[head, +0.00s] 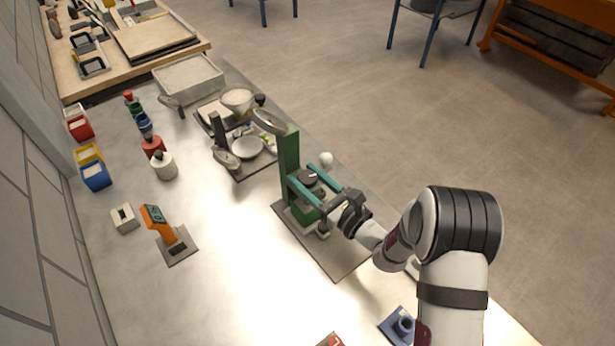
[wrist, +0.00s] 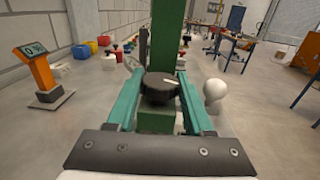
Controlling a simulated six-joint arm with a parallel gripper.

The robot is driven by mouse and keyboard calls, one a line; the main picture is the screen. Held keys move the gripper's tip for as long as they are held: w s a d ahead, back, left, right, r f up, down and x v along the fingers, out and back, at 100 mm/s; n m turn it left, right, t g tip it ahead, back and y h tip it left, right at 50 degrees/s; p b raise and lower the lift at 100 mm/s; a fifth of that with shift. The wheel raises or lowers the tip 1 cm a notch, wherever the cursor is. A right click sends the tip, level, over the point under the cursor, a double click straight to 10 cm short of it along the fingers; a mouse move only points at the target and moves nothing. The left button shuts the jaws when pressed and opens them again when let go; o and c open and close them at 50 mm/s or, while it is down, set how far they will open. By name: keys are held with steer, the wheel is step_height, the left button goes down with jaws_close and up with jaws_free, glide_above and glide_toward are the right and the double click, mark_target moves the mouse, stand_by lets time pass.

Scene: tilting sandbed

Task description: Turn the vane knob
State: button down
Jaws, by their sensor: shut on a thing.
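The vane knob (wrist: 158,90) is a round black knob with a white pointer mark near its upper right edge. It sits on the front of a green upright stand (head: 290,152), and the knob also shows in the head view (head: 308,176). My gripper (wrist: 159,82) has two teal fingers, one on each side of the knob, and is shut on it. In the head view my gripper (head: 302,173) reaches in from the right. The stand is on a grey base plate (head: 340,262). The vane itself cannot be made out.
An orange display post (head: 160,222) stands to the left. A white ball-topped part (head: 326,158) is close to the right finger. A balance-like device with bowls (head: 247,147) stands behind. Coloured bins (head: 95,175) line the wall. The bench between post and stand is clear.

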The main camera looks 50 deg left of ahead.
steer(key=shift+m+t, duration=1.5)
steer(key=shift+t, duration=1.1)
steer(key=shift+c, duration=1.5)
jaws_free()
steer(key=v, duration=1.5)
steer(key=shift+s+d+r, duration=0.2)
steer(key=shift+d+r, duration=0.15)
